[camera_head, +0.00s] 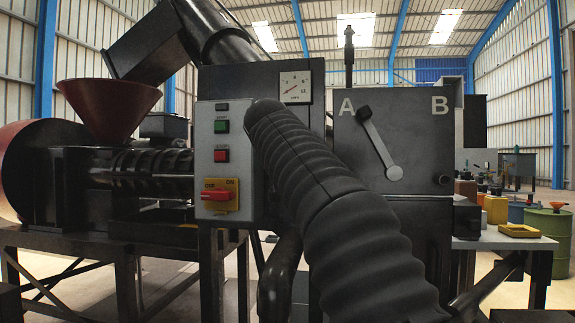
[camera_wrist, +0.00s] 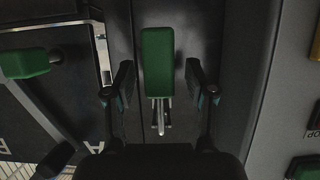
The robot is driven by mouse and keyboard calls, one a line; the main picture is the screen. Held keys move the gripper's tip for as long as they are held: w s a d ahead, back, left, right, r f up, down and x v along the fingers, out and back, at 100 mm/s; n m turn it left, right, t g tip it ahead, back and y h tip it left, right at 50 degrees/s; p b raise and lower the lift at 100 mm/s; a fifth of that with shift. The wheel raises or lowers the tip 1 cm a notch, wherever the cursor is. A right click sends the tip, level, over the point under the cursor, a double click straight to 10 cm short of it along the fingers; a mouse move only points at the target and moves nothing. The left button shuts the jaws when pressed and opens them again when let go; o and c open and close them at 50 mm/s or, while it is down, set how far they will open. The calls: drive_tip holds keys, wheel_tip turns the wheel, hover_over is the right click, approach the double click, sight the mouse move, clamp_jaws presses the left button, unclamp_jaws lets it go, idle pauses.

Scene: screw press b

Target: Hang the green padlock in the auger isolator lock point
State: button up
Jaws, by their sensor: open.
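A green block with a metal loop at its lower end, which looks like the green padlock (camera_wrist: 157,62), is in the middle of the wrist view. My gripper (camera_wrist: 159,84) is open, with one finger to each side of it and a gap visible on both sides. The yellow and red isolator switch (camera_head: 220,195) is on the grey control panel in the head view, marked OFF and ON. Its lock point cannot be made out. In the head view my arm hides the gripper, and I see no padlock there.
A second green block (camera_wrist: 25,63) is at the left of the wrist view. A dark cabinet (camera_head: 423,128) marked A and B carries a lever (camera_head: 378,145). A red funnel (camera_head: 108,105) stands over the press at left. A yellow tray (camera_head: 519,230) and drums are at right.

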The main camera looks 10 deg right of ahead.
drive_tip(key=shift+w, duration=0.1)
drive_tip(key=shift+c, duration=0.2)
clamp_jaws()
drive_tip(key=shift+r, duration=0.1)
drive_tip(key=shift+r+p, duration=0.85)
drive_tip(key=shift+p, duration=0.15)
drive_tip(key=shift+s+a+b, duration=0.3)
drive_tip(key=shift+s+b, duration=0.1)
drive_tip(key=shift+s, duration=0.35)
drive_tip(key=shift+s+a+b, duration=0.25)
drive_tip(key=shift+s+b, duration=0.1)
drive_tip(key=shift+s, duration=0.4)
drive_tip(key=shift+s+a+b, duration=0.3)
drive_tip(key=shift+s, duration=0.4)
drive_tip(key=shift+s+a+b, duration=0.25)
drive_tip(key=shift+s+a, duration=0.05)
drive_tip(key=shift+s, duration=0.4)
